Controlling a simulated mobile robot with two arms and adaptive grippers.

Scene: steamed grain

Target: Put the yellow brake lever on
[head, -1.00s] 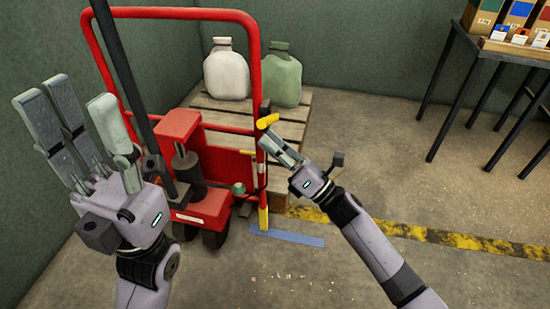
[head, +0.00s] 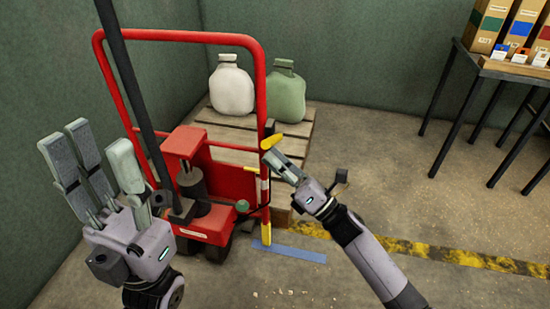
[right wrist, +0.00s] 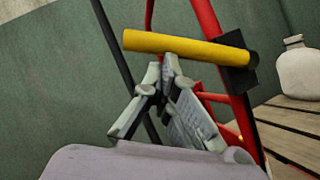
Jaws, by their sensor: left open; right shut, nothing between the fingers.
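The yellow brake lever (head: 271,141) sticks out from the right upright of the red trolley frame (head: 261,85). In the right wrist view the lever (right wrist: 185,46) runs nearly level into a black block (right wrist: 237,62) on the frame. My right gripper (head: 270,158) is shut and empty just below the lever. Its fingertips (right wrist: 168,65) come together at the lever's lower edge in the right wrist view; I cannot tell whether they touch it. My left gripper (head: 95,140) is open and empty, with fingers pointing up, left of the trolley.
A pallet (head: 240,132) behind the trolley carries a white jug (head: 232,88) and a green jug (head: 286,93). A dark table (head: 500,68) with boxes stands at the right. Blue tape (head: 285,253) and a yellow-black stripe (head: 440,255) mark the floor. The floor at right is open.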

